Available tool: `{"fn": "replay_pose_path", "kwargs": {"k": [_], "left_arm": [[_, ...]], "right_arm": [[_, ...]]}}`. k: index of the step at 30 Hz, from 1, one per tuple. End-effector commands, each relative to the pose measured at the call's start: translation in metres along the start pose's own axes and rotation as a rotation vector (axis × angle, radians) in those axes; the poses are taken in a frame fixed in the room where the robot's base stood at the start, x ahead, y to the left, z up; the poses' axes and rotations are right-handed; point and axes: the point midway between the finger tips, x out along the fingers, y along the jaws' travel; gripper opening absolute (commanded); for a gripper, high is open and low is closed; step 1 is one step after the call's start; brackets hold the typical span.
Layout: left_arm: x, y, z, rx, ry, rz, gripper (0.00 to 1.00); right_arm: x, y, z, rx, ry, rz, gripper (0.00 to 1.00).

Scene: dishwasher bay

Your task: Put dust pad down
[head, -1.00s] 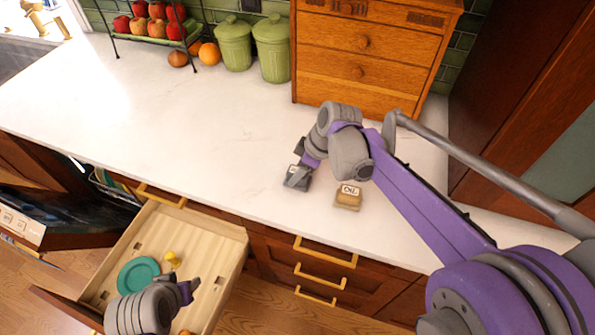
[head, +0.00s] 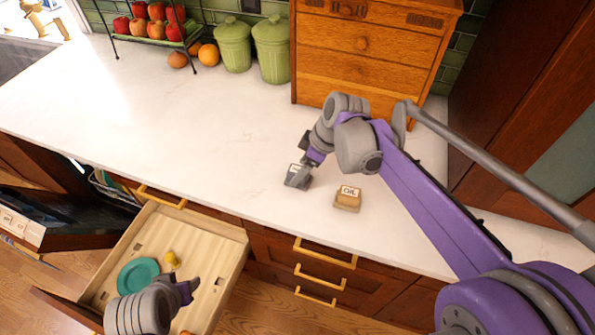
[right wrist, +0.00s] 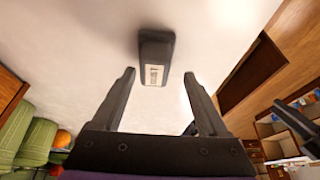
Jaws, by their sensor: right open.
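A dark grey block with a white label, which looks like the dust pad (head: 298,178), is on the white counter near its front edge. It also shows in the right wrist view (right wrist: 155,58), just beyond the fingertips. My right gripper (right wrist: 159,74) is open, its two fingers apart with nothing clamped between them. In the head view the right gripper (head: 308,163) is close by the pad and partly hidden by its own wrist. My left gripper (head: 188,290) hangs over the open drawer; its fingers are too small to read.
A tan block labelled OIL (head: 347,199) is right of the pad. The open drawer (head: 215,262) holds a teal plate (head: 138,274) and a small yellow item (head: 172,258). Green canisters (head: 271,50) and a wooden chest (head: 365,60) stand behind. The counter's left side is clear.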

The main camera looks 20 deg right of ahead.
Motion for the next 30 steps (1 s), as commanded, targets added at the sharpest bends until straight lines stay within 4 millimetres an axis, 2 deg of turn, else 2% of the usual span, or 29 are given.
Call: {"fn": "replay_pose_path", "kwargs": {"k": [1, 6, 12, 18, 30], "left_arm": [[-0.002, 0.000, -0.002, 0.000, 0.001, 0.000, 0.50], [-0.004, 0.000, -0.004, 0.000, 0.004, 0.000, 0.50], [-0.006, 0.000, -0.006, 0.000, 0.005, 0.000, 0.50], [-0.007, 0.000, -0.007, 0.000, 0.006, 0.000, 0.50], [-0.007, 0.000, -0.007, 0.000, 0.006, 0.000, 0.50]], "right_arm": [[-0.013, 0.000, 0.000, 0.002, 0.000, 0.001, 0.77], [-0.051, 0.000, 0.000, 0.002, 0.001, 0.001, 0.77], [-0.081, 0.000, -0.001, 0.001, 0.001, 0.000, 0.77], [-0.092, 0.000, 0.000, 0.001, 0.001, 0.000, 0.77], [-0.091, 0.000, 0.000, 0.000, 0.001, -0.001, 0.77]]}}
